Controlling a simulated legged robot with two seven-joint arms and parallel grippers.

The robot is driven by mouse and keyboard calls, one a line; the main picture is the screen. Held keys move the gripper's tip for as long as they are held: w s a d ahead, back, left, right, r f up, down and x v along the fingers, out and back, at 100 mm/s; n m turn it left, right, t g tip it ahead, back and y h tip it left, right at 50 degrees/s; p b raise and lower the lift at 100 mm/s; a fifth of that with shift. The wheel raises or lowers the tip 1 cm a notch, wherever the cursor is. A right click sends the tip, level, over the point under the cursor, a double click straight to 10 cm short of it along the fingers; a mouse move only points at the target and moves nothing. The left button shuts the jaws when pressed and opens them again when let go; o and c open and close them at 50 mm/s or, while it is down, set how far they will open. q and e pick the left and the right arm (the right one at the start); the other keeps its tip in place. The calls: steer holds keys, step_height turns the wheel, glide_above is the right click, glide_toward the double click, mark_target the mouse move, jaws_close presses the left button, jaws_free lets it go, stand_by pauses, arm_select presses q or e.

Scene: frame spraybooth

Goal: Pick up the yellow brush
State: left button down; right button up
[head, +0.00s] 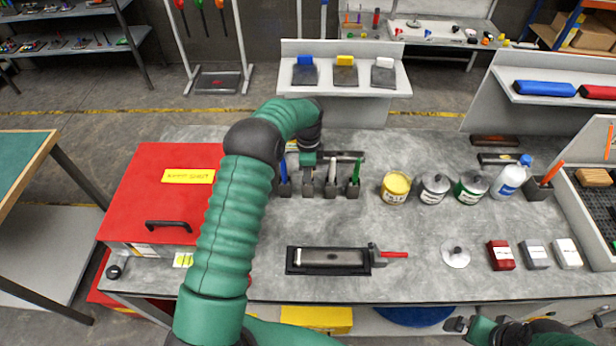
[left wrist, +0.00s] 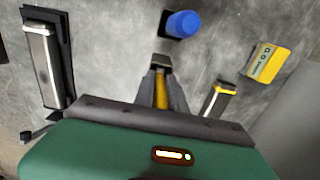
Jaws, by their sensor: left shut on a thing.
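In the left wrist view, the yellow brush (left wrist: 161,92) shows as a yellow strip between the fingers of my left gripper (left wrist: 160,72), which is shut on it. In the head view, my left gripper (head: 308,168) points down over the row of small dark holders on the grey bench, at the second holder (head: 308,189). The yellow brush is hidden there by the gripper. I cannot tell whether its lower end is inside the holder. My right gripper (head: 458,324) is at the bottom right, away from the brushes; its jaw opening is unclear.
A blue brush (head: 284,172) stands left of the gripper; white (head: 331,172) and green (head: 355,172) brushes stand right. Several cans, including a yellow one (head: 395,189), are farther right. A red case (head: 160,195) is left. A dark tray (head: 329,261) lies in front.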

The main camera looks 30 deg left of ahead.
arm_select(q)
steer(key=shift+w+d, duration=0.1)
steer(key=shift+d, duration=0.1)
steer(key=shift+r, duration=0.35)
step_height(320, 180, up, 9)
steer(key=shift+a+f+b, duration=0.15)
steer(key=shift+f+b, duration=0.05)
steer(key=shift+b, duration=0.85)
steer(key=shift+r, duration=0.45)
steer(key=shift+a+f, duration=0.15)
steer(key=shift+a, duration=0.05)
steer(key=shift+d, duration=0.1)
